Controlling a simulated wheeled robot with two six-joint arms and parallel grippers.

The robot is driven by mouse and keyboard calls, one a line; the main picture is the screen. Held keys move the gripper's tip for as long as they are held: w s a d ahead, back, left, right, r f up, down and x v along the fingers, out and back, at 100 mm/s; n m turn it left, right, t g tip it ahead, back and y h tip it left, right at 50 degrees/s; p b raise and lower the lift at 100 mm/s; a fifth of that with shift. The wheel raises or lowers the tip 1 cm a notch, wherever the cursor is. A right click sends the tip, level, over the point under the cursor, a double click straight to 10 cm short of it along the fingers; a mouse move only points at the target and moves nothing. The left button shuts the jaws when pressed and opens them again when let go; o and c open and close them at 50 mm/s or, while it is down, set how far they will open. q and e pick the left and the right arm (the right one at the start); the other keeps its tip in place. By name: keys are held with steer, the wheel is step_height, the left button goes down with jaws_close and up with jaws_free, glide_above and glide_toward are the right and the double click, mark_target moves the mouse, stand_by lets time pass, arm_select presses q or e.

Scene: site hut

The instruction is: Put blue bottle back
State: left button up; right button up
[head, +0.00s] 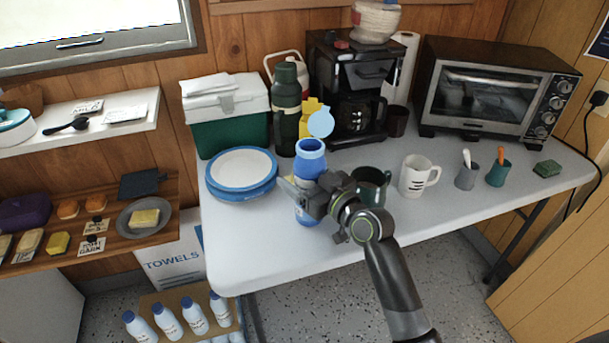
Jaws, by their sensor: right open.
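A blue bottle (310,160) stands on the white folding table, left of the middle, with a pale label low on its side. A light blue disc (320,123) shows just above and behind its top; I cannot tell if it is joined to the bottle. My right gripper (300,190) is open at the bottle's middle and hides part of it. I cannot tell whether the fingers touch it. My left gripper is out of view.
On the table (245,250) stand a dark green flask (287,105), blue-rimmed plates (240,167), a cooler (228,120), a coffee maker (350,90), a dark green mug (371,186), a white mug (416,177) and a toaster oven (490,95). The table's front left is clear.

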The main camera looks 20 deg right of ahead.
steer(key=shift+r, duration=0.1)
steer(key=shift+d, duration=0.1)
steer(key=v, duration=0.3)
glide_toward(314, 182)
steer(key=w+f, duration=0.2)
steer(key=w, duration=0.1)
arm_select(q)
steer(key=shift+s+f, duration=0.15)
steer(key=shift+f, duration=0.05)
arm_select(e)
steer(key=shift+d+r, duration=0.1)
steer(key=shift+d, duration=0.05)
